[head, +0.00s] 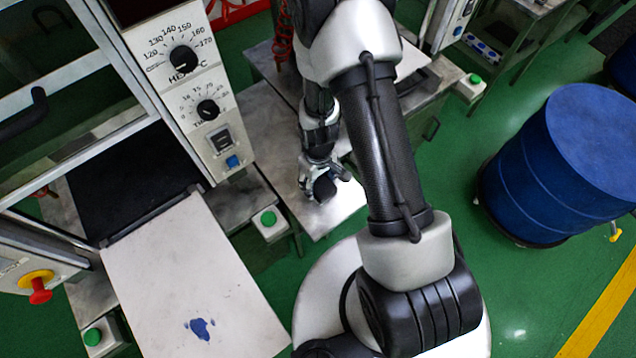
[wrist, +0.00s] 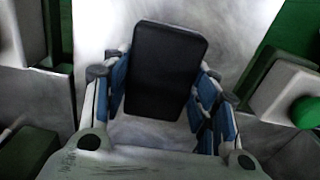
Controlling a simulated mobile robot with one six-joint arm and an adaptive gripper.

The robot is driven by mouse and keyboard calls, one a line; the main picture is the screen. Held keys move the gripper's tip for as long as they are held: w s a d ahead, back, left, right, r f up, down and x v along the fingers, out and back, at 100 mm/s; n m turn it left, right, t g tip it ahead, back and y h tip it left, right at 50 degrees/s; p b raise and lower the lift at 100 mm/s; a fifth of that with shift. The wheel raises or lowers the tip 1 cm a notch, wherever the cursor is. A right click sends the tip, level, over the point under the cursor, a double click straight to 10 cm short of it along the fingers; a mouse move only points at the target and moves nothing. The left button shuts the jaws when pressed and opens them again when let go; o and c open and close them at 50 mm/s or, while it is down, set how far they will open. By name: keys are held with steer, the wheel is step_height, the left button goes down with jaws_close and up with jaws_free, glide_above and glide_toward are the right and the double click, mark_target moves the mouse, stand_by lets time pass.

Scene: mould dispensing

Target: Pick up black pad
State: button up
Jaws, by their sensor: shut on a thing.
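The black pad (wrist: 166,70) is a dark rounded block. In the wrist view it sits between the two blue-lined fingers of my gripper (wrist: 163,98), which is shut on it. In the head view the pad (head: 324,188) shows as a small dark shape at the fingertips of my gripper (head: 325,178), over the pale metal table. I cannot tell whether the pad touches the table or is just above it.
The metal table (head: 262,135) lies under my gripper. A control panel with dials (head: 190,85) and a white board (head: 190,270) with a blue smear are to the left. Green buttons (head: 268,218) (wrist: 304,112) sit on boxes beside the table. A blue barrel (head: 570,165) stands at the right.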

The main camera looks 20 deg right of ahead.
mark_target(318, 181)
steer(key=shift+r, duration=0.15)
step_height(318, 181, up, 20)
steer(key=p, duration=0.5)
stand_by(0.4)
